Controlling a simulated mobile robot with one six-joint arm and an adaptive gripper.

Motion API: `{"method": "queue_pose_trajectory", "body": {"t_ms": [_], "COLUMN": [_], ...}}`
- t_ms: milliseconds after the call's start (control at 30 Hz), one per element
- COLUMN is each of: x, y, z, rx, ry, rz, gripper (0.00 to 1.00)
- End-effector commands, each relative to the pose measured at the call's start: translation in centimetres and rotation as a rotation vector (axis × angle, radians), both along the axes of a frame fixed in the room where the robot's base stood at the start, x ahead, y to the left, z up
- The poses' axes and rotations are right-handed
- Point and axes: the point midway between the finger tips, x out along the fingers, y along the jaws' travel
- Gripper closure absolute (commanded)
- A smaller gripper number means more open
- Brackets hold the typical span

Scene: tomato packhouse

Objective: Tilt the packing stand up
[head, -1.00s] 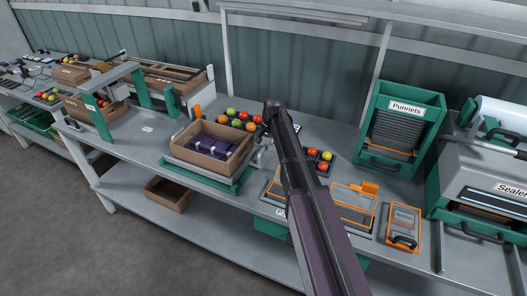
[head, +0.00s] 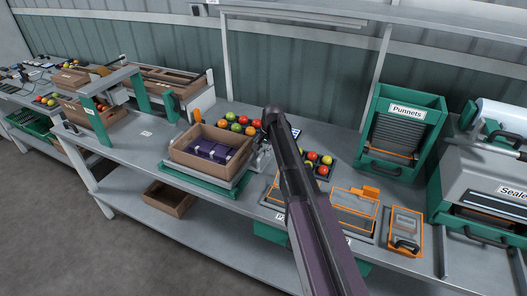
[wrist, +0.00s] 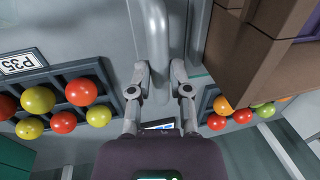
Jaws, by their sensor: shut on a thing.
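The packing stand is a low green and grey frame (head: 205,187) on the bench. A brown cardboard crate (head: 196,157) with a folded purple liner (head: 212,150) sits on it. The crate also shows at the upper right of the wrist view (wrist: 262,55). In the wrist view, my gripper (wrist: 162,78) is shut on a grey bar handle (wrist: 157,40) beside the crate. In the head view my dark arm crosses the bench right of the stand, and the grip itself is mostly hidden. Any tilt of the stand looks small.
Tomatoes in dark trays lie behind the crate (head: 237,124) and to the right (head: 318,162). A Punnets dispenser (head: 403,135), orange-framed trays (head: 352,212) and a sealer (head: 490,185) stand right. A green-legged frame (head: 140,92) stands left.

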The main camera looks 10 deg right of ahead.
Motion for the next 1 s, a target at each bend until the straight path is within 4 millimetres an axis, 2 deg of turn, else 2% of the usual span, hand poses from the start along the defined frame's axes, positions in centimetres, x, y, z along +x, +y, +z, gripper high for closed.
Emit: {"method": "queue_pose_trajectory", "body": {"t_ms": [267,700,1000], "x": [-0.4,-2.2,-2.0], "y": [0.2,1.5,1.6], "z": [0.8,4.8,5.0], "rx": [-0.02,-0.146,-0.163], "ry": [-0.024,-0.201,-0.226], "rz": [0.0,0.001,0.002], "gripper": [1.0,1.0,1.0]}}
